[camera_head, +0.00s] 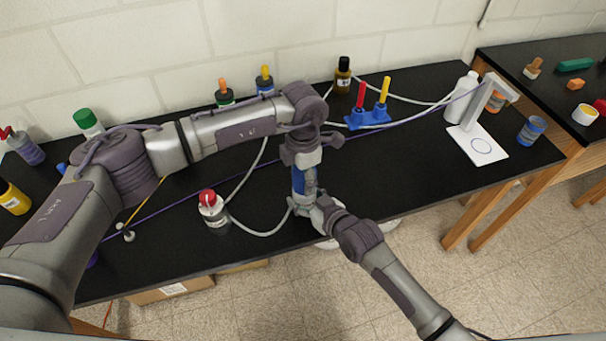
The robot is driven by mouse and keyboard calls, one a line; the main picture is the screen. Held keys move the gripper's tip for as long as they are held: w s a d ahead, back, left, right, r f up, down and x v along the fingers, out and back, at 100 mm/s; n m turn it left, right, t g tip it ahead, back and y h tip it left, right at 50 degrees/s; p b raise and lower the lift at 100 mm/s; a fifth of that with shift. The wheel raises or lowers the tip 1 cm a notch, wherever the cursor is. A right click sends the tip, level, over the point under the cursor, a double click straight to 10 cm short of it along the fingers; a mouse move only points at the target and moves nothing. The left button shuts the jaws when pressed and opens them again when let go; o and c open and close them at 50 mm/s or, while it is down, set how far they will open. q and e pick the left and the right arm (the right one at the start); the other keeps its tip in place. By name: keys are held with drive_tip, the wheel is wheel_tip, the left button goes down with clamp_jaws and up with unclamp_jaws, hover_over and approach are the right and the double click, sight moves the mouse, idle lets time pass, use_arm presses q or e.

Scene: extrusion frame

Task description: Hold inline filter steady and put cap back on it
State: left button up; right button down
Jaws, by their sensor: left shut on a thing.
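A blue upright part (298,180), which looks like the inline filter or its cap, stands at the middle of the black bench near its front edge. My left gripper (303,168) reaches down from above and is shut on this part. My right gripper (312,204) comes in from the lower right, with its tip close to the part's lower end. The fingers of the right gripper are too small and overlapped to read. I cannot tell filter and cap apart, or whether they touch.
A red-capped bottle (214,208) stands left of the grippers, with grey hoses (258,233) running close to them. A blue rack (368,118) with red and yellow pieces stands behind. A white stand (479,145) is at right. Bench (420,155) between is mostly clear.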

use_arm(q)
drive_tip(key=shift+f, duration=0.15)
drive_tip(key=m, duration=0.6)
drive_tip(key=shift+w, duration=0.15)
drive_tip(key=m, duration=0.5)
drive_tip(key=shift+w, duration=0.1)
drive_tip(key=m, duration=1)
drive_tip(key=shift+d+m, duration=0.15)
drive_tip(key=shift+m, duration=0.15)
drive_tip(key=m, duration=0.7)
drive_tip(key=shift+d, duration=0.1)
drive_tip(key=m, duration=0.5)
